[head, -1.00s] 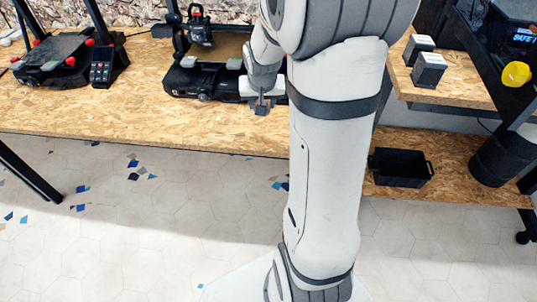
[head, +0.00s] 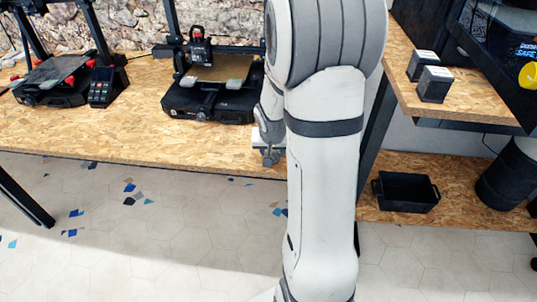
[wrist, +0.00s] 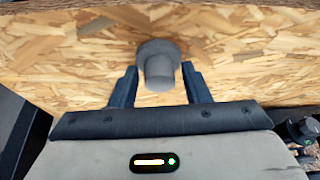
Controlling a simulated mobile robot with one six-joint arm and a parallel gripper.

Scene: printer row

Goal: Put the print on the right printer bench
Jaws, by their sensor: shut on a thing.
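The print, a small grey piece with a round wide end and a narrower stem, shows in the wrist view (wrist: 158,67). My gripper (wrist: 160,86) is shut on its stem, one dark finger on each side. In the head view my gripper (head: 270,158) is near the front edge of the long chipboard bench (head: 150,128), partly hidden by my arm. In the wrist view chipboard lies behind the print; I cannot tell the gap.
Two open printers, one at left (head: 50,95) and one at centre (head: 212,98), stand on the long bench. A black bin (head: 405,192) sits on the lower right shelf (head: 455,165). A dark upright (head: 375,125) stands beside my arm.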

